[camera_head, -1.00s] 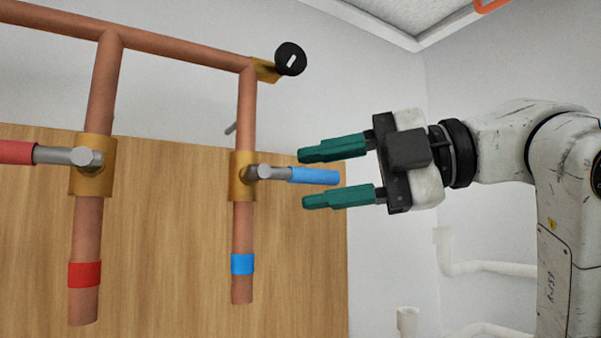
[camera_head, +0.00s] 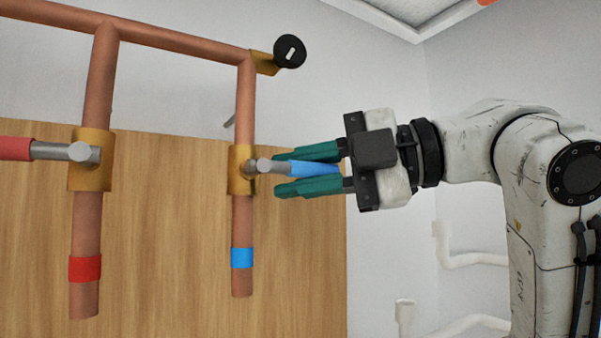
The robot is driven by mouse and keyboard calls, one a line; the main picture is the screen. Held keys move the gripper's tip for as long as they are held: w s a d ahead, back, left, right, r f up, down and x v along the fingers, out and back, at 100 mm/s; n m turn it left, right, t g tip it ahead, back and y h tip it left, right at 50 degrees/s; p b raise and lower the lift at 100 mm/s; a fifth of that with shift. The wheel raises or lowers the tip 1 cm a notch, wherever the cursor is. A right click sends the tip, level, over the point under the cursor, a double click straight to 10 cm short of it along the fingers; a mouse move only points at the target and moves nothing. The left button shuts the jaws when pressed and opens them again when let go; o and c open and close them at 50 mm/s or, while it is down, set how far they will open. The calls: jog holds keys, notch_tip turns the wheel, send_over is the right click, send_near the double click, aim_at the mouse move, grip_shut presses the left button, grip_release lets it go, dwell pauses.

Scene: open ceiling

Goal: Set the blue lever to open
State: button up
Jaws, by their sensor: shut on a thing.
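The blue lever (camera_head: 314,169) sticks out to the right from a brass valve body (camera_head: 241,170) on the right copper pipe. It lies about level, crosswise to the upright pipe, with a grey metal stem (camera_head: 270,166) at the valve. My gripper (camera_head: 307,169) comes in from the right. Its two green fingers are shut on the blue lever, one above and one below the handle. The fingers hide parts of the handle's edges.
A red lever (camera_head: 17,148) points left from the valve on the left copper pipe (camera_head: 86,225). A black round knob (camera_head: 289,51) sits at the top right pipe corner. A wooden panel (camera_head: 170,270) stands behind the pipes. White pipes (camera_head: 470,259) run along the wall at lower right.

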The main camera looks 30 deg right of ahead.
jog(key=shift+f, duration=0.15)
grip_shut()
jog(key=shift+f+m+t+y+b, duration=0.3)
jog(key=shift+f+b, duration=0.05)
jog(key=shift+b, duration=0.5)
jog(key=f+m+t+y+b, duration=0.1)
jog(key=b, duration=0.1)
jog(key=shift+a+b, duration=0.15)
jog(key=shift+b, duration=0.15)
jog(key=m+b, duration=0.1)
jog(key=m+t+y+b, duration=0.1)
jog(key=b, duration=0.1)
jog(key=shift+a+f+m+t, duration=0.25)
jog(key=shift+f+m+t, duration=0.05)
jog(key=shift+f, duration=0.1)
jog(key=o, duration=0.7)
grip_release()
jog(key=shift+o, duration=0.2)
jog(key=shift+r, duration=0.1)
